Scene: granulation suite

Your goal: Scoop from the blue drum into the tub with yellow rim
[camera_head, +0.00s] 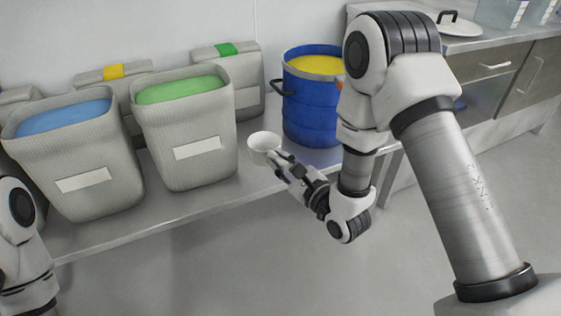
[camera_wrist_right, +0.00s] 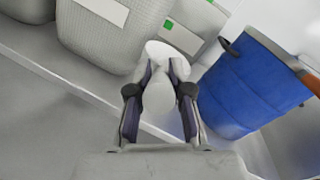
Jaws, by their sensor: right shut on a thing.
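The blue drum (camera_head: 308,112) stands on the bench and holds yellow material (camera_head: 316,66) near its top. It also shows in the right wrist view (camera_wrist_right: 252,88). My right gripper (camera_head: 286,166) is shut on a white scoop (camera_head: 264,141), left of the drum and below its rim. In the right wrist view the scoop (camera_wrist_right: 160,98) sits between the fingers; whether its bowl holds anything is unclear. No tub with a clearly yellow rim shows; a grey bin with a yellow tag (camera_head: 113,72) stands at the back. My left gripper is out of view.
Grey bins with blue contents (camera_head: 66,116) and green contents (camera_head: 183,91) stand at the front of the bench (camera_head: 190,205). A closed bin with a green tag (camera_head: 226,49) stands behind. A counter with a pan lid (camera_head: 455,26) is at the right. My right arm covers part of the drum.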

